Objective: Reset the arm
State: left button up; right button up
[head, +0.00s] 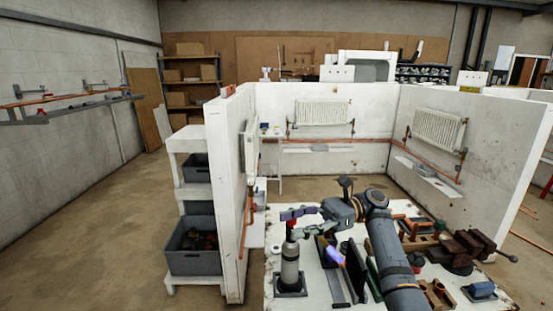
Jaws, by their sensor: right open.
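My right arm (385,245) reaches over a white worktop (312,292) from the lower right and bends left at its elbow. My right gripper (287,225) is open, its fingers pointing left above a grey cylinder (289,272). The cylinder stands upright in a dark square base on the worktop. I see nothing between the fingers. Whether they touch the top of the cylinder I cannot tell. My left gripper is out of view.
Dark upright plates and a purple-and-orange tool (335,256) stand right of the cylinder. A brown vise (463,248) and a blue block (482,289) lie at the right. White bay walls (228,190) hold radiators (322,112). Grey bins (195,251) stand left; the left floor is clear.

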jog(key=s+d+f+n+t+h, duration=0.2)
jog(key=s+f+h, duration=0.15)
jog(key=f, duration=0.65)
jog(key=s+d+f+n+t+h, duration=0.2)
jog(key=s+f+t, duration=0.15)
jog(key=f, duration=0.75)
jog(key=s+d+f+n+t+h, duration=0.1)
jog(key=s+f+n+t+h, duration=0.2)
jog(key=f, duration=0.7)
jog(key=s+d+f+n+t+h, duration=0.1)
jog(key=s+d+f+n+h, duration=0.2)
jog(key=s+d+n+h, duration=0.9)
jog(key=s+d+f+m+g+y, duration=0.1)
jog(key=s+d+f+m, duration=0.15)
jog(key=f, duration=1.05)
jog(key=s+d+f+m+y, duration=0.2)
jog(key=s+d+f, duration=0.15)
jog(key=f, duration=0.95)
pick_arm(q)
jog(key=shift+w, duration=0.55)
pick_arm(e)
jog(key=s+f+g, duration=0.1)
jog(key=s+f, duration=1.4)
jog(key=s, duration=0.3)
jog(key=shift+s+d+f, duration=0.15)
jog(key=shift+f, duration=0.05)
